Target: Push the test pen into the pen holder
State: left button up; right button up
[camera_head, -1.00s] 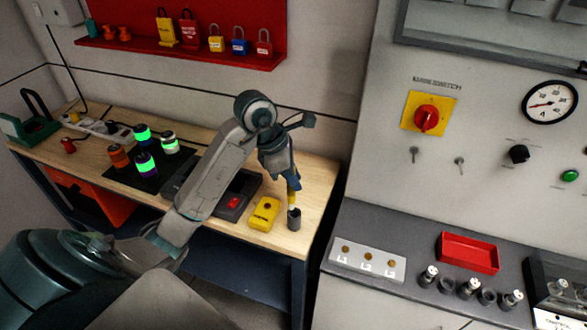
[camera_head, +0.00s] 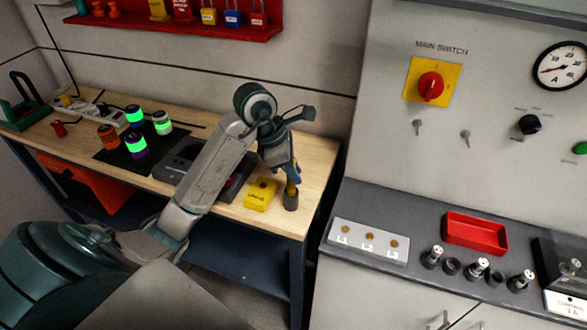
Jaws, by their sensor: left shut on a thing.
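My left gripper (camera_head: 290,168) is shut on the test pen (camera_head: 292,188), pointing down over the workbench's right end. The pen's yellow part shows below the jaws; a blue part shows beside them. The pen holder (camera_head: 291,202) is a small dark grey cup near the bench's front right corner. The pen's lower end is at the holder's mouth and appears to be inside it; its tip is hidden. My right gripper is not in view.
A yellow meter (camera_head: 261,196) lies close left of the holder. Glowing canisters (camera_head: 136,147) stand on a black mat farther left. A grey control console with a red tray (camera_head: 475,234) stands to the right, beyond a gap.

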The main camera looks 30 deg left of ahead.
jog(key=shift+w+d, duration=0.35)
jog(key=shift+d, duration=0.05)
pick_arm(q)
jog(key=shift+f, duration=0.1)
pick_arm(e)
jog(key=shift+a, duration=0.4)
pick_arm(q)
jog(key=shift+f+b, duration=0.6)
jog(key=shift+b, duration=0.1)
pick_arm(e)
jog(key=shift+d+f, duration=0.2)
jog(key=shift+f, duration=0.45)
pick_arm(q)
jog(key=o, duration=0.6)
jog(key=shift+r, duration=0.1)
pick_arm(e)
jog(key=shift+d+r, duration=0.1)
